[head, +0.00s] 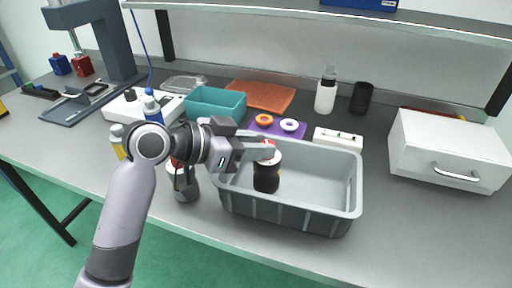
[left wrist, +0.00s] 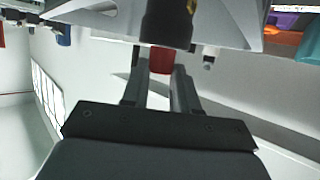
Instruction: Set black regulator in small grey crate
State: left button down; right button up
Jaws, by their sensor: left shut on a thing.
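The black regulator (head: 266,179) has a dark body, a pale upper part and a red top. My left gripper (head: 268,150) is shut on its red top and holds it upright over the inside of the small grey crate (head: 290,217). I cannot tell whether its base touches the crate floor. In the left wrist view the regulator's dark body (left wrist: 168,24) stands beyond the fingers, with its red top between them (left wrist: 160,60). The crate is otherwise empty where I can see in. My right gripper is not in view.
A dark grey item (head: 187,190), partly hidden by my left arm, stands just left of the crate. Behind are a teal bin (head: 218,103), a purple mat (head: 297,132) with rings, and a white device (head: 338,138). A white drawer box (head: 448,150) stands right.

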pick_arm(q)
jog(key=shift+f, duration=0.35)
jog(key=shift+f, duration=0.2)
jog(key=c, duration=0.9)
grip_release()
jog(key=shift+o, duration=0.2)
jog(key=shift+r, duration=0.2)
jog(key=v, duration=1.2)
jog(key=shift+f, duration=0.1)
